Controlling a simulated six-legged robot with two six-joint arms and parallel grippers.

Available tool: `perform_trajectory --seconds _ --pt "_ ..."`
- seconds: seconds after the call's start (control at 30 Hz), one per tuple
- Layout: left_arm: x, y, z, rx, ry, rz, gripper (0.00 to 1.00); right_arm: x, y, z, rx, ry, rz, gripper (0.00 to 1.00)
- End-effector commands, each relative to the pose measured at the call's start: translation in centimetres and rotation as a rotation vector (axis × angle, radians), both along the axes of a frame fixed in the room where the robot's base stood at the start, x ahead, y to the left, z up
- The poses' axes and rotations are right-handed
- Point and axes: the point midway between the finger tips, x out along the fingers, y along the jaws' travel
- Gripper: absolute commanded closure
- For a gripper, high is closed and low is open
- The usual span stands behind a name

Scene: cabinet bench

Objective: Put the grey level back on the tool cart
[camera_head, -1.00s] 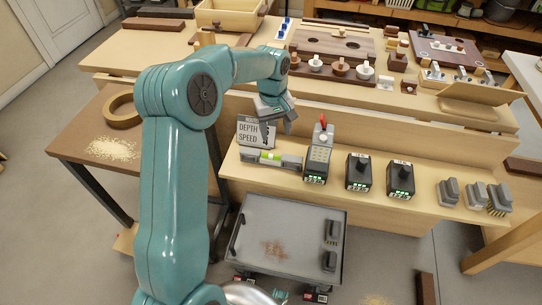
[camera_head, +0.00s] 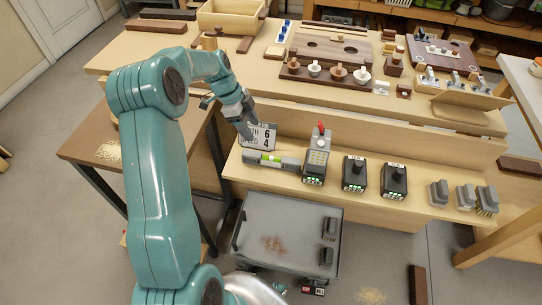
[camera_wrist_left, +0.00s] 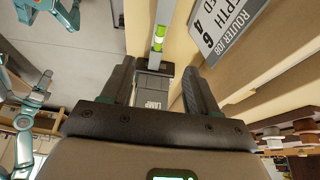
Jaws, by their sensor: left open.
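In the left wrist view the level (camera_wrist_left: 158,58) runs up from between the fingers. My left gripper (camera_head: 246,134) is above and behind the level's left end, beside the sign. It is open, with empty space between its fingers (camera_wrist_left: 153,88) and no visible contact with the level. The tool cart (camera_head: 290,217) stands below the shelf, its grey top partly bare. My right gripper cannot be made out.
The sign board (camera_head: 262,136) stands close behind the level. Black chargers (camera_head: 355,174) stand farther right. Two dark blocks (camera_head: 328,228) sit on the cart's right side; shavings (camera_head: 273,243) lie mid-tray.

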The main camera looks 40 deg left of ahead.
Motion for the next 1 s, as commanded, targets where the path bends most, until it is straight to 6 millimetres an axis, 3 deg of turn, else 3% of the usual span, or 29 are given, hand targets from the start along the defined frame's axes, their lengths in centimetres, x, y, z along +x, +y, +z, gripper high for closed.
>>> perform_trajectory --seconds 0.4,0.67,1.0 --pt "1.7 -3.0 -8.3 -0.002 0.005 0.000 0.40 0.0 0.0 -0.2 0.000 0.001 0.000 0.00" --pt "2.2 -3.8 -10.5 -0.001 0.005 0.000 0.40 0.0 0.0 -0.1 0.000 0.001 0.000 0.00" --pt "3.3 -5.6 -14.5 0.000 0.003 0.001 0.40 0.0 0.0 0.3 0.000 0.001 0.000 0.00"
